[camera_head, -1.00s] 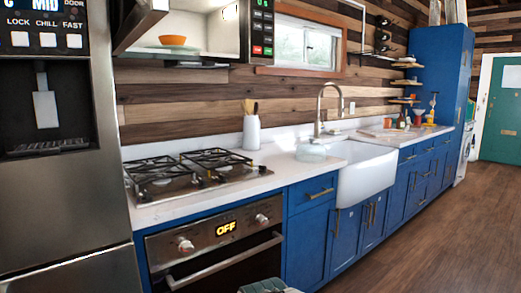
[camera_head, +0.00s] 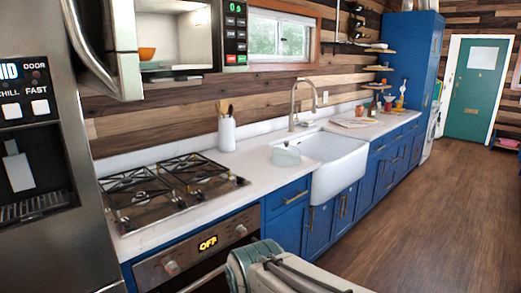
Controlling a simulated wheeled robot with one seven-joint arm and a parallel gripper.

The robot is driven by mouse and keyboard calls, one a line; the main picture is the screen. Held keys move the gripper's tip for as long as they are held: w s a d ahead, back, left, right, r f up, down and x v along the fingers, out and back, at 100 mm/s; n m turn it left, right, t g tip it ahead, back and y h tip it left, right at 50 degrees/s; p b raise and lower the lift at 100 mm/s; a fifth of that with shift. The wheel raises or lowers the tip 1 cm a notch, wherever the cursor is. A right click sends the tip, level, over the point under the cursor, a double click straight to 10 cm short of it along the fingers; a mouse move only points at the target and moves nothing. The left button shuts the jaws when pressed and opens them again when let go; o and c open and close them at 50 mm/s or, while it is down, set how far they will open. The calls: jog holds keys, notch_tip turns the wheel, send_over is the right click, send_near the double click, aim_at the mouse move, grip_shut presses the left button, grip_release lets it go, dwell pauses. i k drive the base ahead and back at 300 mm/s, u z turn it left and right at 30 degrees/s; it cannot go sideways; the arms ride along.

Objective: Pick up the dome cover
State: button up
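A clear, pale, rounded thing that looks like the dome cover (camera_head: 286,155) sits on the white counter just left of the sink. Part of my arm shows at the bottom middle, in front of the oven and well short of the dome. My gripper's fingers are not in the picture.
A gas stove (camera_head: 165,190) is on the counter left of the dome. A utensil crock (camera_head: 227,134) stands behind, and the white sink (camera_head: 338,170) is at its right. The wooden floor (camera_head: 425,220) is clear at right.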

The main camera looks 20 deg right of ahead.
aim_at(285, 155)
jog(key=z, duration=0.8)
jog(key=i, duration=0.65)
jog(key=z, duration=1)
jog(key=i, duration=0.85)
jog(key=u, duration=0.8)
jog(key=i, duration=0.9)
jog(key=u, duration=0.95)
